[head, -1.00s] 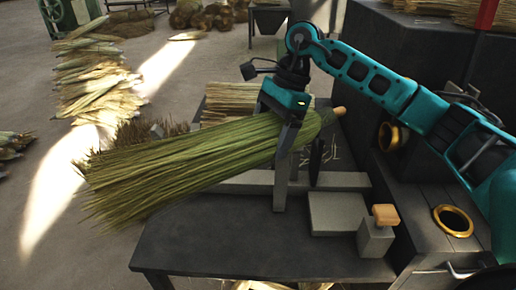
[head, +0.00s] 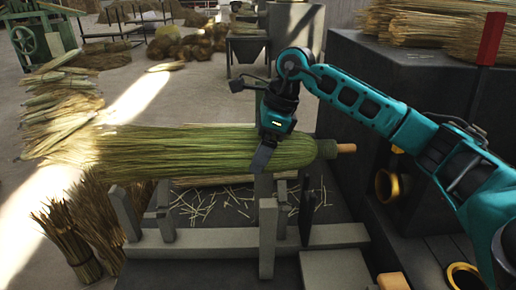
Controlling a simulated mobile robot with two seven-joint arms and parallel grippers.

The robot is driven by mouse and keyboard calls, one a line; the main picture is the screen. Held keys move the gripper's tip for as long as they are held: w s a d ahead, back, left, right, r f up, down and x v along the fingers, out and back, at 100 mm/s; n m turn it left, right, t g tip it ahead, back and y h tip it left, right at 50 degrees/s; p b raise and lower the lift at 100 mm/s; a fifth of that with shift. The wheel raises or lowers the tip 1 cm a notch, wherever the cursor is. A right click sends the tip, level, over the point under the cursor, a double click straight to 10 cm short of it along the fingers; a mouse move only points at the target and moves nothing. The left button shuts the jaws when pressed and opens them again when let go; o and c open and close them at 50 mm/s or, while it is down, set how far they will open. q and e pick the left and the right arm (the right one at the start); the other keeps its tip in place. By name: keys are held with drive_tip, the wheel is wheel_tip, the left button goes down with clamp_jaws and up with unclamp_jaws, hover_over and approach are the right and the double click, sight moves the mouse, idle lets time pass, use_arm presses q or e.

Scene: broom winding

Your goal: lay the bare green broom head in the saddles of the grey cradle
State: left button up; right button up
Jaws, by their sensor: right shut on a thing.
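The bare green broom head (head: 190,148) is a long bundle with loose bristles at the left and a pale wooden stub at its right end. My right gripper (head: 262,158) is shut on it near the bound right end, coming from above. The broom head lies nearly level across the picture. The grey cradle (head: 268,240) is under and in front of it, with upright posts at the left and right joined by a low rail. The broom head appears above the post tops; I cannot tell whether it touches any saddle. My left gripper is not in view.
The dark bench top (head: 200,270) carries straw scraps and a flat grey block (head: 335,270) at the front right. A straw bundle (head: 68,245) stands at the lower left. A dark cabinet with brass rings (head: 388,186) stands at the right.

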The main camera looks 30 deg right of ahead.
wheel_tip(320, 180, down, 3)
drive_tip(key=shift+r+b, duration=0.15)
drive_tip(key=shift+b, duration=0.75)
drive_tip(key=shift+f+b, duration=0.55)
drive_tip(key=shift+f, duration=0.15)
use_arm(q)
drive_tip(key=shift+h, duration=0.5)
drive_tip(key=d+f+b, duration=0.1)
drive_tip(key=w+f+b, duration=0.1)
drive_tip(key=b, duration=0.1)
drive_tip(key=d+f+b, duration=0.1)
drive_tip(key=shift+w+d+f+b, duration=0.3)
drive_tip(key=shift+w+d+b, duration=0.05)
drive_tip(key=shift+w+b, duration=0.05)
use_arm(e)
wheel_tip(320, 180, down, 7)
drive_tip(key=shift+r, duration=0.15)
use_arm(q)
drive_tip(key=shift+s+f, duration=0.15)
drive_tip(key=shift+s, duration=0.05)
use_arm(e)
drive_tip(key=o, duration=1.2)
